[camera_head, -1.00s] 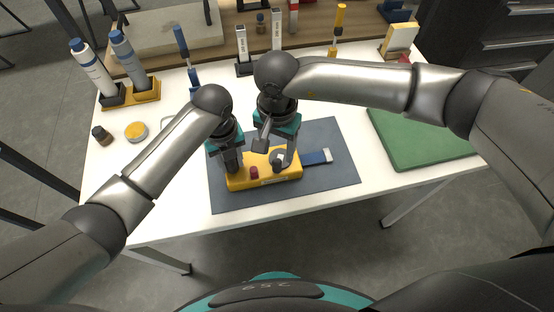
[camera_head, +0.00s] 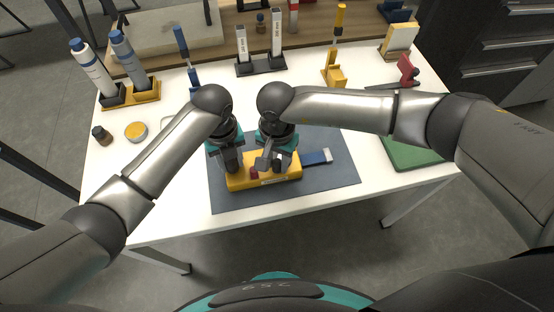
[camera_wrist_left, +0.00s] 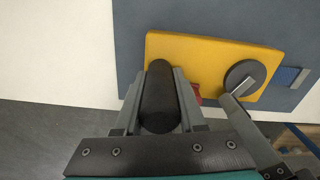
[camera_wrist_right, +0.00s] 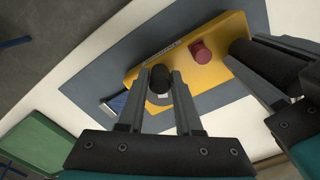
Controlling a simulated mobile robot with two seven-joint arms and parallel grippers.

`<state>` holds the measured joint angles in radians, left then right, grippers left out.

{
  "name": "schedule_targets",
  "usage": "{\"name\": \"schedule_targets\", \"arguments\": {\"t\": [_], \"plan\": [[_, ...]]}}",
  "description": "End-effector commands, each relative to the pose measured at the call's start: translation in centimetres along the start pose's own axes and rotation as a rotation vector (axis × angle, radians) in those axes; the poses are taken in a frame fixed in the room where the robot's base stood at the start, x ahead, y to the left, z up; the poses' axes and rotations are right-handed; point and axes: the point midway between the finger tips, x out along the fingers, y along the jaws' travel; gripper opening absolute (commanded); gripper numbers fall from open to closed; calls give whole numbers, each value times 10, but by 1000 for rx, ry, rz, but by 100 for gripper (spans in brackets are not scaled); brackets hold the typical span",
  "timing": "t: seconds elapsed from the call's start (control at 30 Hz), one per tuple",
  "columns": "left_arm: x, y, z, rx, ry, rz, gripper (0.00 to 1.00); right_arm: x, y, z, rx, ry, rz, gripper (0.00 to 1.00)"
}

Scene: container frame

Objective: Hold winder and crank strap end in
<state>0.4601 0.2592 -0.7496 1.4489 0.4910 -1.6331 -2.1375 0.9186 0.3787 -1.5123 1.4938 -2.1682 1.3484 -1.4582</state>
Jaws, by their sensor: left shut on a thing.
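The yellow winder (camera_head: 262,181) lies on the grey-blue mat (camera_head: 330,190). My left gripper (camera_wrist_left: 160,85) is shut on its upright black handle (camera_wrist_left: 160,100) at the winder's left end. A red knob (camera_head: 254,173) sits on the winder, also in the right wrist view (camera_wrist_right: 201,53). The round crank hub (camera_wrist_left: 243,74) shows in the left wrist view. My right gripper (camera_wrist_right: 160,75) has its fingers on either side of the black crank knob (camera_wrist_right: 158,85); whether they press on it is unclear. The blue strap (camera_head: 316,157) comes out at the right, with a pale end.
A red tool (camera_head: 407,70), a yellow tool (camera_head: 335,72), a dark holder (camera_head: 262,66) and blue-capped bottles (camera_head: 92,68) stand towards the back. An amber-lidded tin (camera_head: 136,131) is at left.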

Motion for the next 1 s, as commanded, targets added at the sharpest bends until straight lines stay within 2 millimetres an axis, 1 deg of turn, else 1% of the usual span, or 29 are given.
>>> {"name": "schedule_targets", "arguments": {"t": [0.03,0.27,0.3,0.7,0.87,1.0], "plan": [[-1,0,0,0,-1,-1,0,0,0,0,0,0,0,27],[-1,0,0,0,-1,-1,0,0,0,0,0,0,0,1],[-1,0,0,0,-1,-1,0,0,0,0,0,0,0,0],[-1,0,0,0,-1,-1,0,0,-1,0,15,0,0,0],[-1,0,0,0,-1,-1,0,-1,-3,0,71,0,0,0],[-1,0,0,0,-1,-1,0,-1,-7,1,158,0,-1,0]]}}
